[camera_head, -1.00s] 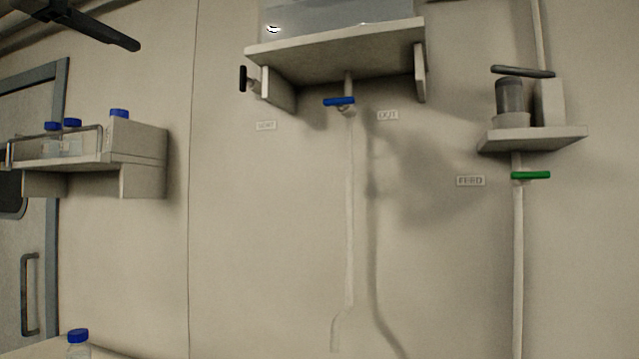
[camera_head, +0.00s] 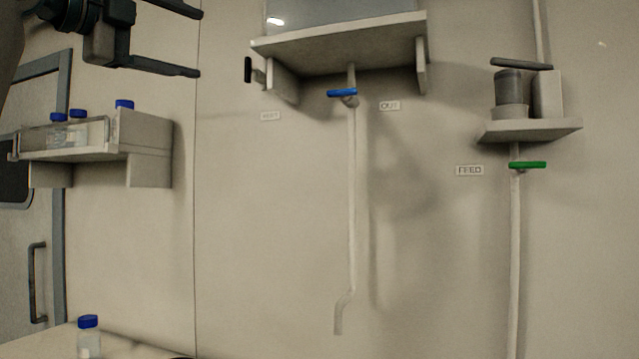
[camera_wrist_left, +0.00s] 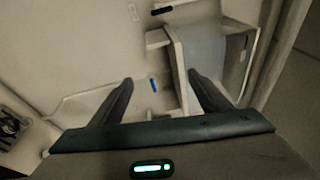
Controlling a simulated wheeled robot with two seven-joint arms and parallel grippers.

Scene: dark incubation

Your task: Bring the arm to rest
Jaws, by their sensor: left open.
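My left gripper (camera_head: 198,42) is at the upper left of the head view, its two dark fingers spread apart with nothing between them. It is in the air, left of the tank shelf (camera_head: 340,42) and above the bottle rack. In the left wrist view the same gripper (camera_wrist_left: 160,80) shows both fingers wide apart, with the shelf and the blue valve handle (camera_wrist_left: 153,85) beyond them. My right gripper is in neither view.
On the wall are a black handle (camera_head: 248,69), a blue handle (camera_head: 342,92) over a bent pipe, and a green handle (camera_head: 527,165) below a small shelf (camera_head: 530,130). A rack (camera_head: 148,148) holds blue-capped bottles. Another bottle (camera_head: 88,340) stands at lower left.

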